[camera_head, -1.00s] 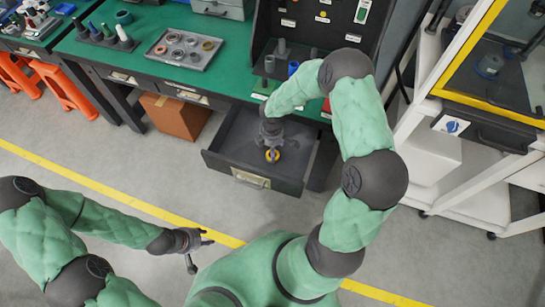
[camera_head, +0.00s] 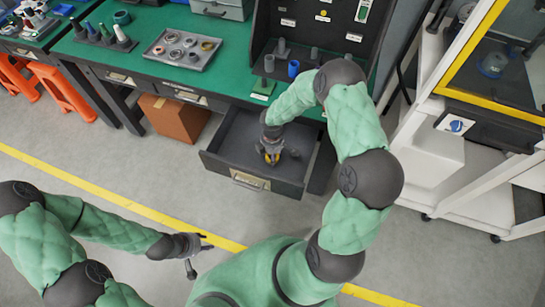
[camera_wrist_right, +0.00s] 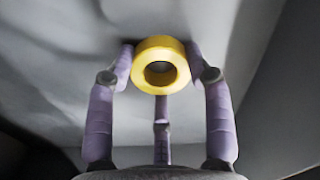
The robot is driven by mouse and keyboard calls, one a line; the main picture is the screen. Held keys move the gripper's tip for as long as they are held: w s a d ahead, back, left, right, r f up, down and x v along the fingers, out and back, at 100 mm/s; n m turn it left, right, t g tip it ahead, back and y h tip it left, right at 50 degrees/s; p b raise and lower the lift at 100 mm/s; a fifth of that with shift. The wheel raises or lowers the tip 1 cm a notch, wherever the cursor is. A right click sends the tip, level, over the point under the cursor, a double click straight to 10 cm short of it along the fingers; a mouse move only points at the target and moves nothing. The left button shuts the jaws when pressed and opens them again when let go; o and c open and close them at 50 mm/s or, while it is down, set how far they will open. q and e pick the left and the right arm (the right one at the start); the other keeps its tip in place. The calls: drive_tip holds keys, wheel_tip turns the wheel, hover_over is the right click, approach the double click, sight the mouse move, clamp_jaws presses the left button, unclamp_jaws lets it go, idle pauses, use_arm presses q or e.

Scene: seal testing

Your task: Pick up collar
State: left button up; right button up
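The collar, a yellow ring (camera_head: 272,157), is in the open drawer (camera_head: 226,166) below the green bench, partly hidden by my right gripper (camera_head: 270,153). In the right wrist view the collar (camera_wrist_right: 147,78) sits at the tips of my right gripper (camera_wrist_right: 160,66). One finger touches it on each side and the third meets its lower edge, so the gripper looks shut on it. I cannot tell whether the collar is clear of the drawer floor. My left gripper (camera_head: 203,252) is open and empty over the floor at lower left.
The drawer walls stand close around my right gripper. A small dark grey thing (camera_head: 293,153) is beside it in the drawer. On the bench are a metal tray (camera_head: 160,51) of rings and several pegs. A cardboard box (camera_head: 172,118) is below; a white rack (camera_head: 428,165) stands right.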

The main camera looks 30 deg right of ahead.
drive_tip(key=shift+c, duration=1.1)
drive_tip(key=shift+r, duration=0.1)
